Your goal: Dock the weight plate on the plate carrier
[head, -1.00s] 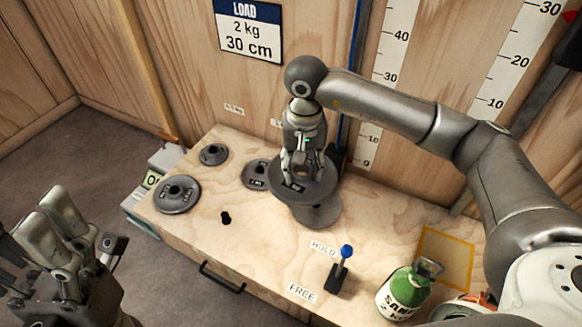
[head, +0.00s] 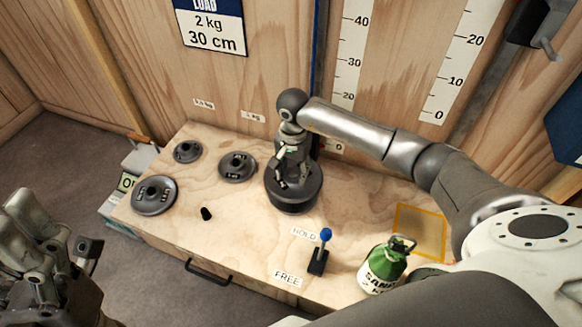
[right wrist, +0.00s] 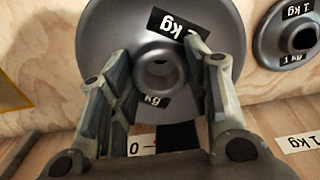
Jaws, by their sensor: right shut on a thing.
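My right gripper (head: 286,180) is shut on the hub of a dark grey weight plate (head: 292,198), with its arm reaching in from the right. The plate is near the back wall, by the blue rail (head: 318,90). It hides the carrier, so I cannot tell if it is seated or held just above it. My left gripper (head: 62,248) is open and empty, off the bench's left front.
Three other plates (head: 188,152) (head: 237,167) (head: 154,195) and a black peg (head: 206,214) are on the bench's left. A blue-knobbed lever (head: 320,252) stands between HOLD and FREE labels. A green sand bottle (head: 384,266) and yellow square (head: 422,231) are at right.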

